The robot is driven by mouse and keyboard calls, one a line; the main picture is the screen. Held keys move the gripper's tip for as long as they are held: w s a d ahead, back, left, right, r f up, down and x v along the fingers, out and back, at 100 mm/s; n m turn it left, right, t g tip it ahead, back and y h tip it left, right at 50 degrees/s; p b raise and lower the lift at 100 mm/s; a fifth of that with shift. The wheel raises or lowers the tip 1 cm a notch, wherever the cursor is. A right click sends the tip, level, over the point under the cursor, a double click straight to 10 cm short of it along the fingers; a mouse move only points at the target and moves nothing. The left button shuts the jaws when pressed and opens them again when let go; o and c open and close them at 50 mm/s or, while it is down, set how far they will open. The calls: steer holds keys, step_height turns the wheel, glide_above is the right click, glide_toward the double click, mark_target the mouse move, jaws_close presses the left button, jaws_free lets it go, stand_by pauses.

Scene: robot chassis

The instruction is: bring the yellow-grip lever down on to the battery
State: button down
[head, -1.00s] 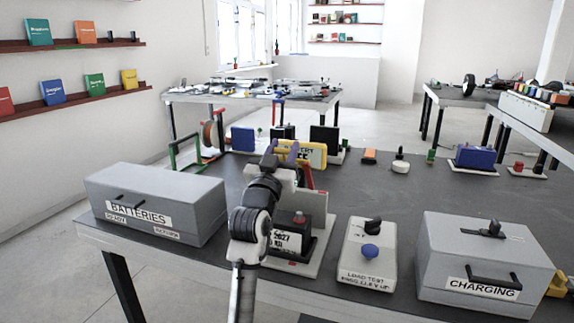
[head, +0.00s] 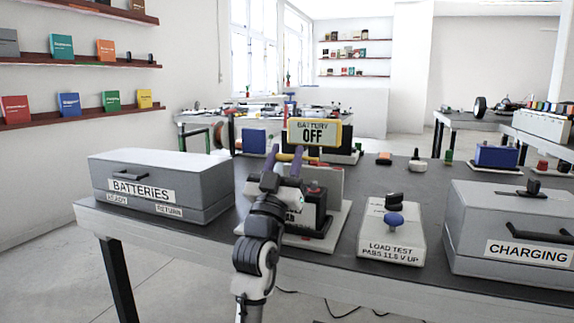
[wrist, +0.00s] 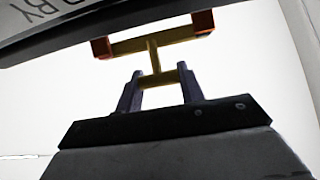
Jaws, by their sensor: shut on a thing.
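The black battery (head: 318,205) sits upright on a light grey stand (head: 336,221) at the middle of the table, partly hidden by my arm. My gripper (head: 284,158), with purple fingers, is above and left of the battery in the head view. It is shut on the lever's yellow grip (head: 293,157). In the wrist view, my gripper (wrist: 159,88) has a finger on each side of the yellow grip (wrist: 154,62). The grip's crossbar joins the lever's red arms (wrist: 203,22). The lever is raised above the battery; its lower part is hidden.
A yellow-framed sign (head: 314,133) reading BATTERY OFF stands behind the stand. A grey BATTERIES box (head: 160,180) is left, a load tester (head: 391,232) and a grey CHARGING box (head: 520,222) are right. A lettered dark edge (wrist: 90,18) tops the wrist view.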

steer(key=shift+f+b, duration=0.4)
steer(key=shift+f, duration=0.1)
steer(key=c, duration=0.9)
jaws_free()
steer(key=shift+s, duration=0.1)
steer(key=shift+f, duration=0.1)
steer(key=s+a, duration=0.1)
steer(key=s, duration=0.3)
steer(key=s+a, duration=0.1)
steer(key=s, duration=0.3)
steer(key=s+a, duration=0.2)
steer(key=s, duration=0.2)
steer(key=shift+s+f+p, duration=0.1)
steer(key=shift+f+p, duration=0.2)
steer(key=shift+p, duration=0.1)
